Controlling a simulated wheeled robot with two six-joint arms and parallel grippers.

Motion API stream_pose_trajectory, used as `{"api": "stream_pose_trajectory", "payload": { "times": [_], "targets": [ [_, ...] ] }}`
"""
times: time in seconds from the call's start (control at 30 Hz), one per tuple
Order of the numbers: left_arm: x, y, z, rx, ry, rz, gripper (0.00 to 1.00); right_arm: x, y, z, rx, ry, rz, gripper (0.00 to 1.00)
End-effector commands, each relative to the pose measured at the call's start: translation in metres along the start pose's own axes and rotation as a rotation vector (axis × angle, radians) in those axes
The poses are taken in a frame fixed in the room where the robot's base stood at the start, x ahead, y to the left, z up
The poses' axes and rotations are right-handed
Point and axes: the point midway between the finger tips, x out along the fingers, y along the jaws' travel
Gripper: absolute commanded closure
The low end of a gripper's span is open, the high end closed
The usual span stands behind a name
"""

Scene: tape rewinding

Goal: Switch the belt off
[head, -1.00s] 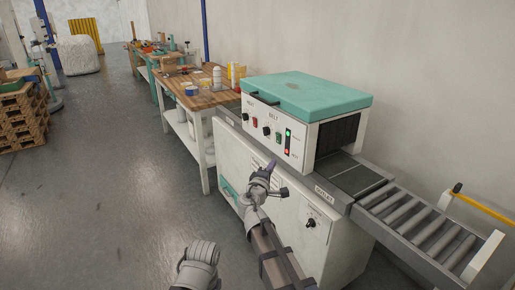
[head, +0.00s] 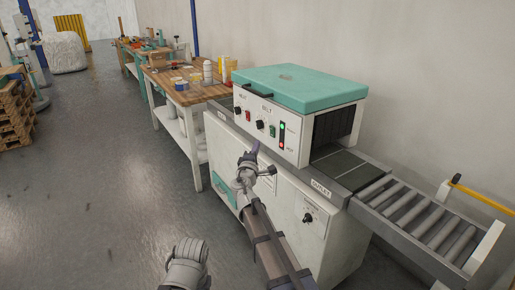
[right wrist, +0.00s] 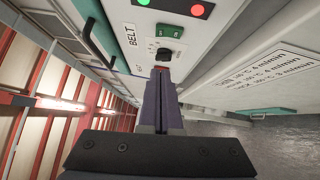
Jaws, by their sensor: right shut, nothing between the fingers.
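The machine with the teal lid has a white control panel (head: 254,135). The panel carries a BELT knob (head: 260,124) and a green switch (head: 272,131) beside it. In the right wrist view the BELT knob (right wrist: 164,53) and the lit green switch (right wrist: 168,31) lie just beyond my fingertips. My right gripper (head: 256,146) is shut and empty, its dark fingers pointing at the panel from below.
A HEAT knob (head: 238,110) and red switch (head: 248,116) sit left of the belt controls. A green and a red lamp (head: 282,146) are lit at right. The outlet rollers (head: 412,212) stand right; a wooden workbench (head: 180,85) stands behind left. Open floor lies left.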

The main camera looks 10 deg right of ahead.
Motion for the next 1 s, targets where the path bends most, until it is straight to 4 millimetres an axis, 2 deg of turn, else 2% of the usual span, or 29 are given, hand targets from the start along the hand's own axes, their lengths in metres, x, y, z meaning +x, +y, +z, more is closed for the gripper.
{"api": "stream_pose_trajectory", "payload": {
  "times": [0.03, 0.3, 0.4, 0.6, 1.0],
  "targets": [
    [-0.002, 0.000, 0.000, 0.000, 0.000, 0.000, 0.50, 0.016, 0.001, -0.001, 0.000, -0.002, 0.000, 1.00],
    [-0.006, -0.001, 0.000, 0.000, 0.000, 0.000, 0.50, 0.069, 0.001, -0.001, -0.001, -0.001, 0.000, 1.00],
    [-0.008, -0.001, 0.001, 0.000, 0.000, 0.000, 0.50, 0.077, 0.001, 0.012, -0.001, -0.003, 0.000, 1.00],
    [-0.010, -0.001, 0.001, 0.000, 0.000, 0.000, 0.50, 0.089, 0.000, 0.025, 0.000, -0.001, -0.001, 1.00],
    [-0.010, -0.001, 0.001, 0.000, 0.000, 0.000, 0.50, 0.092, 0.000, 0.028, 0.000, 0.001, -0.001, 1.00]
  ]
}}
